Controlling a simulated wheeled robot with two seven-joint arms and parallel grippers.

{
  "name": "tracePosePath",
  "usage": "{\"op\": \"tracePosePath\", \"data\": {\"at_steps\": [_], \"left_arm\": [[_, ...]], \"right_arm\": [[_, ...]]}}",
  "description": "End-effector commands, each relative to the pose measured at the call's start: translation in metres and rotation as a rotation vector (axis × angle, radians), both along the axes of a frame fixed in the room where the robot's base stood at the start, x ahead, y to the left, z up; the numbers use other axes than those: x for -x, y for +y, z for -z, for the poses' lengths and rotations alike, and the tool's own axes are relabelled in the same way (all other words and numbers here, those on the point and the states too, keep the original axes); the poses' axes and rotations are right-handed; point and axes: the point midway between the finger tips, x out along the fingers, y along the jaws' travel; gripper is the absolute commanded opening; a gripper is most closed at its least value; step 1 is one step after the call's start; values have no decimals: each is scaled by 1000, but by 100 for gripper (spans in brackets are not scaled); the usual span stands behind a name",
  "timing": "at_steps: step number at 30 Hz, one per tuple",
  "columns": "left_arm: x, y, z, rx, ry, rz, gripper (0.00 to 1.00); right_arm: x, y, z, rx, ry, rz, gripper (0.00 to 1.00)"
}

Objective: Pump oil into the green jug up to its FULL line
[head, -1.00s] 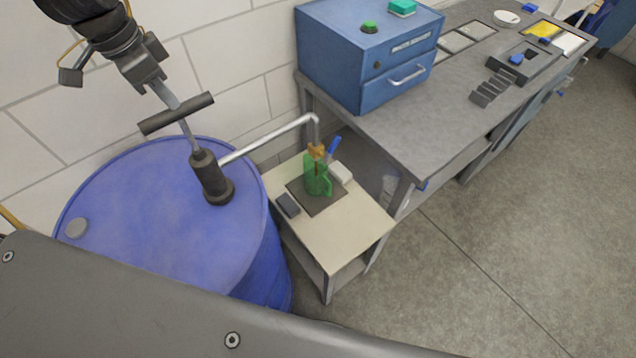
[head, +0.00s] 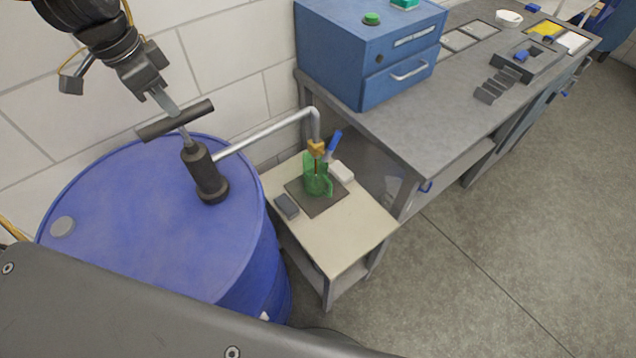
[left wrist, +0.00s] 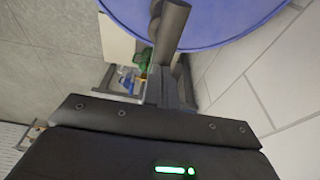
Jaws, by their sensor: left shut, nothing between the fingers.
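The green jug (head: 317,181) stands upright on a dark square mat (head: 328,203) on a small table, under the pump spout's brass nozzle (head: 316,147). A thin brown streak shows below the nozzle. The FULL line and oil level are too small to read. The hand pump (head: 206,175) stands on the blue drum (head: 150,230); its black T-handle (head: 176,120) is a little above the pump body. My left gripper (head: 166,106) is shut and empty, its tips at the T-handle's top; I cannot tell whether they touch. The handle also shows in the left wrist view (left wrist: 172,32).
The small table (head: 335,240) also bears a grey block (head: 286,206) and a white block (head: 342,171). A workbench (head: 430,130) with a blue cabinet (head: 365,50) stands to the right. The white wall is close behind the drum. The floor at right is clear.

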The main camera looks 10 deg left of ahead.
Motion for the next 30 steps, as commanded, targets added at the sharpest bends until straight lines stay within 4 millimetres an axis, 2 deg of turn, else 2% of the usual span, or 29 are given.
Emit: {"op": "tracePosePath", "data": {"at_steps": [1,7,11,30], "left_arm": [[1,0,7,1,6,1,0],[1,0,16,1,6,1,0],[1,0,9,0,5,1,0],[0,0,-60,0,2,0,0]], "right_arm": [[0,0,6,0,0,0,36],[0,0,16,0,0,0,36],[0,0,10,0,0,0,36],[0,0,-30,0,0,0,36]]}}
